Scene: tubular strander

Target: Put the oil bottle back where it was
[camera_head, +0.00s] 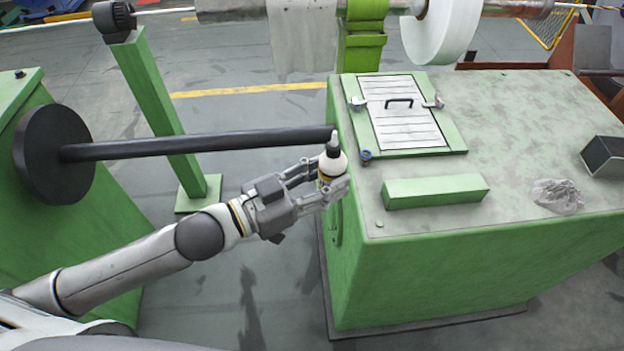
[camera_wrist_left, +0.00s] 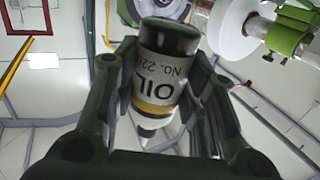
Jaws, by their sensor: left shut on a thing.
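The oil bottle (camera_head: 332,164) is white with a dark cap and a pale nozzle tip, and it stands about upright in the head view. My left gripper (camera_head: 325,184) is shut on it, at the left edge of the green machine cabinet (camera_head: 420,270). In the left wrist view the bottle (camera_wrist_left: 160,75) sits between the fingers of the left gripper (camera_wrist_left: 160,90). Its label reads "OIL" upside down, with a dark end up and the white end with the nozzle down. I cannot tell whether its base touches the cabinet. My right gripper is not in view.
The cabinet top holds a hatch with a handle (camera_head: 399,102), a small blue-topped item (camera_head: 366,155), a green block (camera_head: 435,191), a crumpled rag (camera_head: 558,196) and a dark box (camera_head: 605,157). A black horizontal shaft (camera_head: 200,144) runs just behind my left gripper. The cabinet top's right middle is clear.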

